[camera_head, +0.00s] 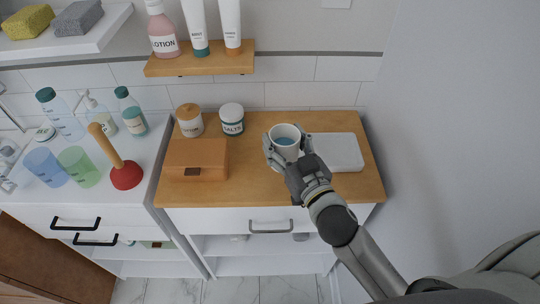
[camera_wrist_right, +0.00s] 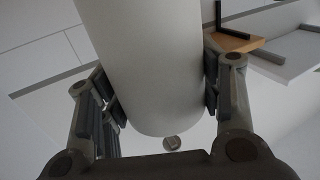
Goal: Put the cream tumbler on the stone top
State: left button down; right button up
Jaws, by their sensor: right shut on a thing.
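The cream tumbler (camera_head: 285,140) is held over the wooden-topped cabinet, upright or nearly so, with a blue-grey inside visible. My right gripper (camera_head: 287,153) is shut on it, fingers on both sides. In the right wrist view the tumbler (camera_wrist_right: 148,70) is a plain pale cylinder between the fingers (camera_wrist_right: 158,95). Whether its base touches the wood is hidden. The pale stone top (camera_head: 90,198) is on the left cabinet, left of the gripper. My left gripper is out of view.
The stone top holds a red plunger (camera_head: 126,176), blue (camera_head: 46,168) and green (camera_head: 79,168) cups and several bottles; its front strip is bare. The wooden top (camera_head: 250,185) bears a brown box (camera_head: 196,160), two jars and a pale flat case (camera_head: 338,152). A shelf (camera_head: 200,65) overhangs behind.

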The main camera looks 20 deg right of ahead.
jog(key=f, duration=0.1)
jog(key=w+a+f, duration=0.1)
jog(key=a+f, duration=0.1)
jog(key=shift+w+a+f, duration=0.2)
jog(key=shift+w+f, duration=0.1)
jog(key=shift+w+a+f, duration=0.1)
jog(key=shift+a+f, duration=0.1)
jog(key=shift+f, duration=1.55)
jog(key=shift+f+b, duration=0.15)
jog(key=shift+b, duration=0.2)
jog(key=o, duration=1.1)
jog(key=shift+o, duration=0.2)
